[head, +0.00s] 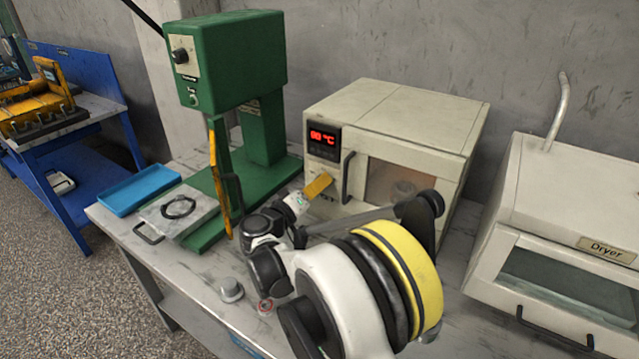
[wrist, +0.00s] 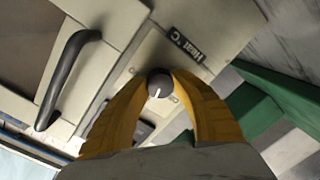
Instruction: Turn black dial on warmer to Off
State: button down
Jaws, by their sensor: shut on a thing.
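The warmer (head: 395,115) is a cream box on the bench with a red lit display (head: 322,138) and a dark door handle (head: 347,178). My gripper (head: 318,186) reaches its front panel below the display. In the wrist view, the black dial (wrist: 159,84) sits between the two yellow fingertips of my gripper (wrist: 160,82), which are shut on it from both sides. A short white mark on the dial points toward the bottom of the wrist picture. A label reading "Heat °C" (wrist: 187,45) is beside it. The dial is hidden behind my gripper in the head view.
A green machine (head: 232,70) stands left of the warmer, with a blue tray (head: 140,188) beside it. A dryer (head: 575,215) stands to the right. A small grey knob-like piece (head: 231,290) lies on the bench front. The warmer's handle (wrist: 68,80) is close to my gripper.

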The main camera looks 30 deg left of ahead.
jog(key=n, duration=0.5)
jog(key=n+h, duration=0.1)
jog(key=n, duration=0.4)
dwell(0.6)
jog(key=c, duration=1)
grip_release()
jog(key=s+a, duration=0.1)
jog(key=s, duration=1)
jog(key=shift+s+a+r, duration=0.25)
jog(key=shift+s+a, duration=0.1)
jog(key=shift+s, duration=0.05)
